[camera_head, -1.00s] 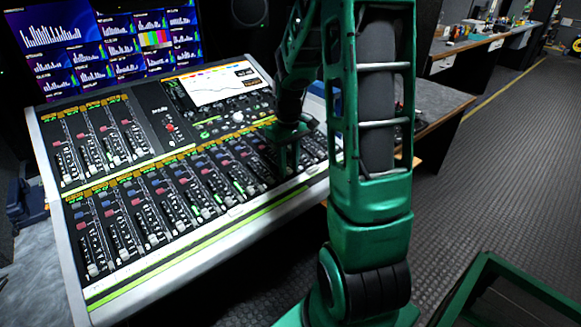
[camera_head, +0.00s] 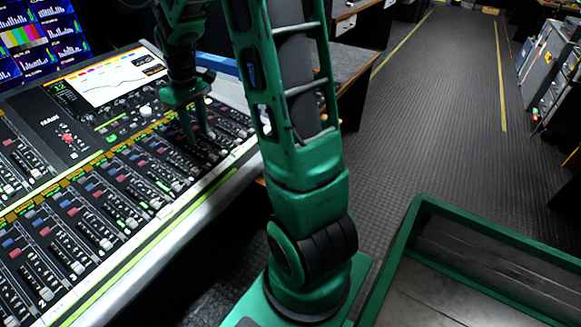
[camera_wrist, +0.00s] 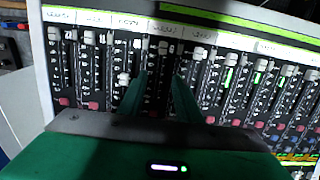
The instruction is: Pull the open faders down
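The mixing console (camera_head: 205,186) fills the left of the head view, with rows of black fader strips and pale caps. My gripper (camera_head: 198,138) reaches down over the front bank near its right end. In the wrist view my gripper (camera_wrist: 160,78) has its two green fingers apart, on either side of one fader strip, with nothing seen held between them. That strip's pale cap (camera_wrist: 163,47) lies beyond the fingertips, towards the label edge. The neighbouring cap (camera_wrist: 124,79), beside the left finger, sits farther from that edge than most caps. Whether the fingers touch the panel I cannot tell.
The console's screen (camera_head: 110,80) and the monitors (camera_head: 40,38) stand behind the faders. A green-rimmed tray (camera_head: 400,250) is at the lower right. A desk (camera_head: 335,70) stands behind my arm. The aisle floor (camera_head: 450,120) is clear.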

